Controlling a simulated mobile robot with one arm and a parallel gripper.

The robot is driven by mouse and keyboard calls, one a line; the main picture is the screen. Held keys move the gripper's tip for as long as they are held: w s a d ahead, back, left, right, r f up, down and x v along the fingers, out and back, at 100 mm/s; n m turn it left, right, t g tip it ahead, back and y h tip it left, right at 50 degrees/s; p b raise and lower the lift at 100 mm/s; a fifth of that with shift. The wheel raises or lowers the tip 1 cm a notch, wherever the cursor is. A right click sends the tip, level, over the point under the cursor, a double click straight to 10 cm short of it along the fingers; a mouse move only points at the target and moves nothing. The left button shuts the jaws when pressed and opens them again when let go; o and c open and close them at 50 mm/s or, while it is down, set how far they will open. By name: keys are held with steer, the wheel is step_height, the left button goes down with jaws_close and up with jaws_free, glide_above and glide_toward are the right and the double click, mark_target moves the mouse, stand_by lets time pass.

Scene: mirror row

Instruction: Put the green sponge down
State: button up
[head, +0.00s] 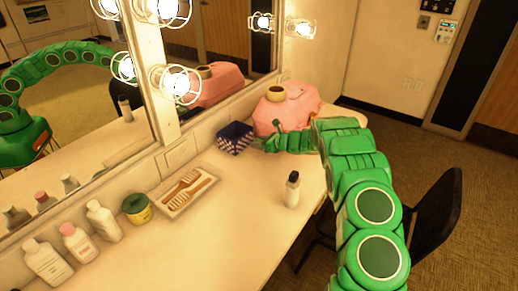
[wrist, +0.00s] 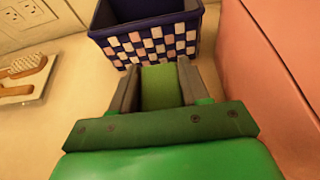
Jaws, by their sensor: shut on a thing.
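The green sponge (wrist: 160,90) is between the two grey fingers of my gripper (wrist: 159,78) in the wrist view. My gripper is shut on it. The sponge is just in front of a dark blue box with a white and pink checker pattern (wrist: 150,42); I cannot tell whether it touches the counter. In the head view my gripper (head: 264,144) is at the back of the counter, between the blue box (head: 235,138) and a large pink object (head: 290,107). The sponge cannot be made out there.
On the counter (head: 225,225) stand a dark-capped bottle (head: 292,190), a tray with brushes (head: 166,205), a green-lidded jar (head: 137,209) and several white bottles (head: 103,220). Mirrors with lit bulbs (head: 175,83) line the wall. A black chair (head: 437,215) is at right. The middle counter is mostly clear.

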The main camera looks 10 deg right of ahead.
steer(key=shift+w+f, duration=0.15)
steer(key=shift+f, duration=1.5)
steer(key=shift+f, duration=0.1)
steer(key=o, duration=1.1)
steer(key=v, duration=1.2)
